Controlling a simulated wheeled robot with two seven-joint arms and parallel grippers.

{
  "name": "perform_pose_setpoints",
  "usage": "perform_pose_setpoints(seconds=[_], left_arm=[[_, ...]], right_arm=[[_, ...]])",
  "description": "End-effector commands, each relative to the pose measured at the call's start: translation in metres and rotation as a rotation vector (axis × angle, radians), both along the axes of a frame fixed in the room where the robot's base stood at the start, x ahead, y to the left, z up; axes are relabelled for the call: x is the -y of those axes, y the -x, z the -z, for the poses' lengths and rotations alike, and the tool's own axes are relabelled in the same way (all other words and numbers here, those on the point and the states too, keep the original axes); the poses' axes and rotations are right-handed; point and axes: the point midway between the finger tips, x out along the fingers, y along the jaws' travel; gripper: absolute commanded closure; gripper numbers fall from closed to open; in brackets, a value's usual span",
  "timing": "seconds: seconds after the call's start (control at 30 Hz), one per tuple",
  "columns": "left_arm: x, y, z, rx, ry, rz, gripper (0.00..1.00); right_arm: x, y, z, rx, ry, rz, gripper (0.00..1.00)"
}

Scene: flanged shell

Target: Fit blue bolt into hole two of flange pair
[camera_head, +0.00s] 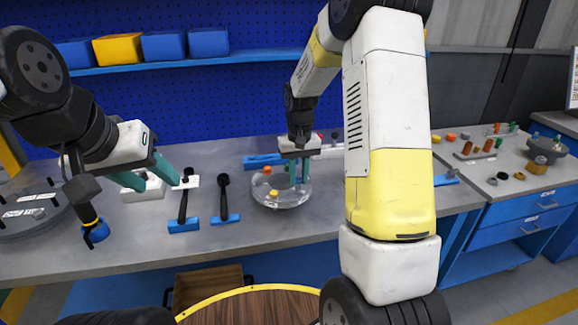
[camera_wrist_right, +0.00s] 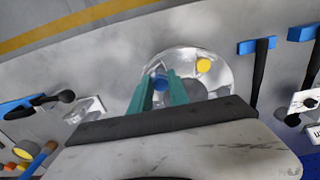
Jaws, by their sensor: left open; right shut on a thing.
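The flange pair (camera_head: 285,201) is a clear, glassy round piece on the bench in the head view. It also shows in the right wrist view (camera_wrist_right: 222,82). An orange bolt head (camera_head: 267,169) and a yellow bolt head (camera_head: 273,193) sit on its rim; the yellow one shows in the wrist view (camera_wrist_right: 203,65). My right gripper (camera_head: 298,180) points down over the flange, its teal fingers shut on the blue bolt (camera_wrist_right: 160,83). Whether the bolt is in a hole cannot be told. My left gripper (camera_head: 152,178) is open and empty, left of the flange.
Two black-handled hammers (camera_head: 224,201) (camera_head: 184,209) lie left of the flange. A blue-and-black tool (camera_head: 95,231) is near the bench's left part. A side bench (camera_head: 500,170) on the right holds several small parts. Blue and yellow bins (camera_head: 118,48) stand on a shelf behind.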

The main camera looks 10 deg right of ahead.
Motion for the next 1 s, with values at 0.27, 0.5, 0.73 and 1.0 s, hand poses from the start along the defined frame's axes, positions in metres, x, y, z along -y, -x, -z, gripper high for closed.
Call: perform_pose_setpoints(seconds=[0.27, 0.5, 0.73, 1.0], left_arm=[[0.000, 0.000, 0.000, 0.000, 0.000, 0.000, 0.53], [0.000, 0.000, 0.000, 0.000, 0.000, 0.000, 0.53], [0.000, 0.000, 0.000, 0.000, 0.000, 0.000, 0.53], [0.000, 0.000, 0.000, 0.000, 0.000, 0.000, 0.53]], right_arm=[[0.000, 0.000, 0.007, -0.001, 0.000, 0.000, 1.00], [0.000, 0.000, 0.013, -0.001, 0.000, 0.000, 1.00], [0.000, 0.000, 0.019, -0.001, 0.000, 0.000, 1.00], [0.000, 0.000, 0.025, 0.000, 0.000, 0.000, 1.00]])
